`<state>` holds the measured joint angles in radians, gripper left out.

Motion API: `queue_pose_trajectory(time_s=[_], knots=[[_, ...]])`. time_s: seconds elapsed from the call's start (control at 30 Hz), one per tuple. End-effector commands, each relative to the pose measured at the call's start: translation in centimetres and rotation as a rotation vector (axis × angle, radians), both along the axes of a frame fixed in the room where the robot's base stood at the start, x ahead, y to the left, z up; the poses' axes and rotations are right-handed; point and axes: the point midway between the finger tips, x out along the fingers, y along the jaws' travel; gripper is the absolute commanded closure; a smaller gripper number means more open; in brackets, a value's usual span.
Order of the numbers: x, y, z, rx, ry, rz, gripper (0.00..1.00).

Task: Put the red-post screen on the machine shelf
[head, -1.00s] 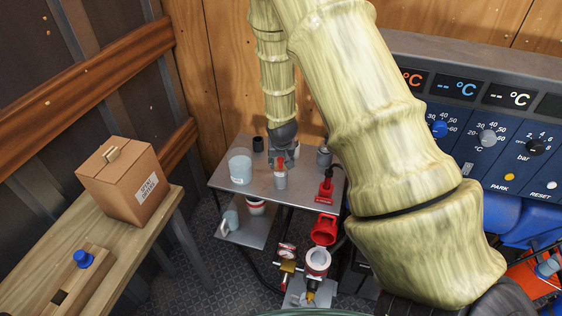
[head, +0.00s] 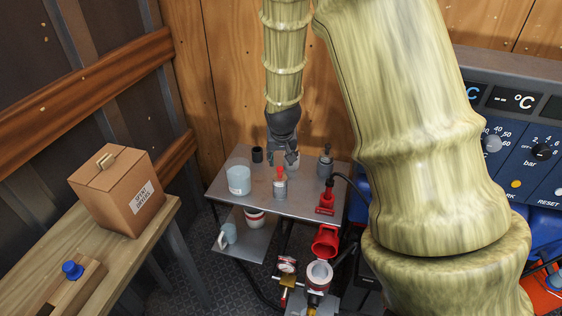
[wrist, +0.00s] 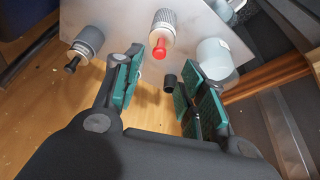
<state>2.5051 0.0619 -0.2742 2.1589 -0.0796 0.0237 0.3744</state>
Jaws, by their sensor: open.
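The red-post screen (head: 280,188) is a small grey mesh cylinder with a red post, upright on the grey metal table (head: 310,207). It also shows in the wrist view (wrist: 165,28), its red tip towards me. My gripper (head: 284,160) is at the table's far side, behind the screen and apart from it. In the wrist view my gripper (wrist: 158,95) is open, its green pads spread with nothing held between them. A lower shelf (head: 255,250) sits under the tabletop; I cannot tell whether it is the machine shelf.
A dark-post screen (head: 325,167) stands to the right, a translucent jar (head: 238,178) to the left and a black cup (head: 257,155) behind. A red fitting (head: 326,200) is at the right edge. A wooden bench with a carton (head: 118,190) stands left.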

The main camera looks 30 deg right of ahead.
Motion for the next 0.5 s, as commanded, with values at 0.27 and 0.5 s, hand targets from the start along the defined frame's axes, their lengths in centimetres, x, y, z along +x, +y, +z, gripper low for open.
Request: queue_pose_trajectory(time_s=[0.27, 0.5], knots=[[-0.5, 0.4, 0.3, 0.0, 0.005, 0.006, 0.59], [-3.8, 3.1, -6.8, 0.004, 0.071, 0.085, 0.59]])
